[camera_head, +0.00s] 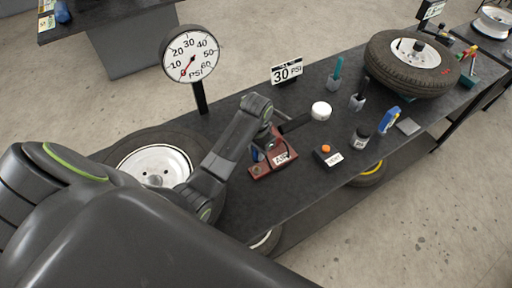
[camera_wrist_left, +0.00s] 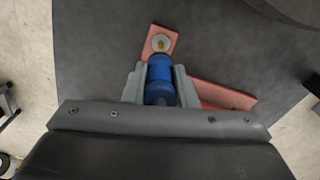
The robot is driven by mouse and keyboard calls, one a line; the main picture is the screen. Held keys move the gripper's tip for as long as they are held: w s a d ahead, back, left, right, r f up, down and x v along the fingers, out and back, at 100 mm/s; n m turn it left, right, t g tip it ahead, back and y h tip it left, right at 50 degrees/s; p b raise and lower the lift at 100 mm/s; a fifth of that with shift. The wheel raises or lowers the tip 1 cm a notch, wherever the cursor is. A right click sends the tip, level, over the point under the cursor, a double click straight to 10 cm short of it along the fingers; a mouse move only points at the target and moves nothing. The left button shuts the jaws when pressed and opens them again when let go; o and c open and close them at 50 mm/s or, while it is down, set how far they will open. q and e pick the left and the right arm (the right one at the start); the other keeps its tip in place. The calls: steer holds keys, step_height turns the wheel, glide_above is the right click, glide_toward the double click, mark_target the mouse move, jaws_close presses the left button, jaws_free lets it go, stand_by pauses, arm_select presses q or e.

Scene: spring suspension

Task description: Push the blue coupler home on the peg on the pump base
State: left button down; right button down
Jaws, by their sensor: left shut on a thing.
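The red pump base (camera_head: 272,168) lies on the dark bench, in front of my left arm's end. In the left wrist view it shows as red pieces (camera_wrist_left: 222,95) behind the fingers. The peg (camera_wrist_left: 161,43) shows a brass tip in a pale round seat at the base's end. My left gripper (camera_wrist_left: 160,92) is shut on the blue coupler (camera_wrist_left: 160,80), with a grey finger on each side. The coupler's far end is close to the peg's seat; I cannot tell whether they touch. In the head view the arm mostly hides the coupler. My right gripper is not in view.
A pressure gauge (camera_head: 191,55) and a 30 PSI sign (camera_head: 286,72) stand behind. A black box with an orange button (camera_head: 326,155), a dark jar (camera_head: 360,138) and a white round piece (camera_head: 321,111) are to the right. A tyre (camera_head: 412,62) lies farther right.

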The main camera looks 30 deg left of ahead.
mark_target(256, 169)
arm_select(q)
steer(key=shift+f, duration=0.15)
steer(key=shift+a+f+b, duration=0.1)
steer(key=shift+f+b, duration=0.8)
steer(key=shift+f, duration=1.6)
steer(key=shift+f+b, duration=0.35)
steer(key=shift+f+b, duration=0.35)
steer(key=shift+f, duration=0.5)
steer(key=c, duration=1.1)
jaws_free()
steer(key=shift+r, duration=0.1)
